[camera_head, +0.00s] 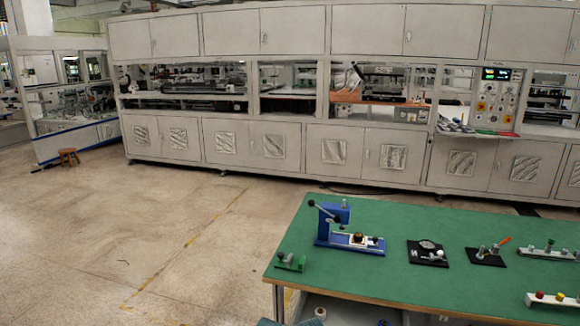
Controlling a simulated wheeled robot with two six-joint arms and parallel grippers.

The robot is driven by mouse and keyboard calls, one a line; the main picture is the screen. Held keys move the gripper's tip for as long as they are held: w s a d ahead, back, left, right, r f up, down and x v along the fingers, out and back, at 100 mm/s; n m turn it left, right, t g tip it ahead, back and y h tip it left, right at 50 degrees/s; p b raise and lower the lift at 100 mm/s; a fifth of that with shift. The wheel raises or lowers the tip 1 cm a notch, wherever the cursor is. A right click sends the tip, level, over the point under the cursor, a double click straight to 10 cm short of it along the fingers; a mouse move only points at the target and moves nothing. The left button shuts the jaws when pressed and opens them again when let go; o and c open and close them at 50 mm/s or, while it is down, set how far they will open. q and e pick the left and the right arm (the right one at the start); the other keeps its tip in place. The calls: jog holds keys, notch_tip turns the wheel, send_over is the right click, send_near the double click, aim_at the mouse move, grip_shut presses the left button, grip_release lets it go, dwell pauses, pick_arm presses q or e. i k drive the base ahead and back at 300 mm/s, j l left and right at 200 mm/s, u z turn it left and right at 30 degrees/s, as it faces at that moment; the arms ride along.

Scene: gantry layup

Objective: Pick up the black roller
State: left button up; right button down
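I cannot pick out a black roller for certain in the head view. The green-topped table (400,283) at the lower right holds several small fixtures. A blue press-like fixture (345,237) with dark knobs stands at its left back. A small green fixture (290,263) with a dark knob is at the left edge. A black plate (428,253) with a round metal part lies right of the blue fixture. Another black plate (486,257) carries a part with an orange handle. Neither of my grippers is in view.
A white block (553,301) with coloured knobs and a fixture (548,251) are at the table's right. A white roll (320,313) sits below the tabletop. A long grey machine (300,145) spans the back.

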aim_at(358, 239)
jog(key=i+l, duration=0.75)
jog(key=k+l+z, duration=0.05)
jog(key=l, duration=0.05)
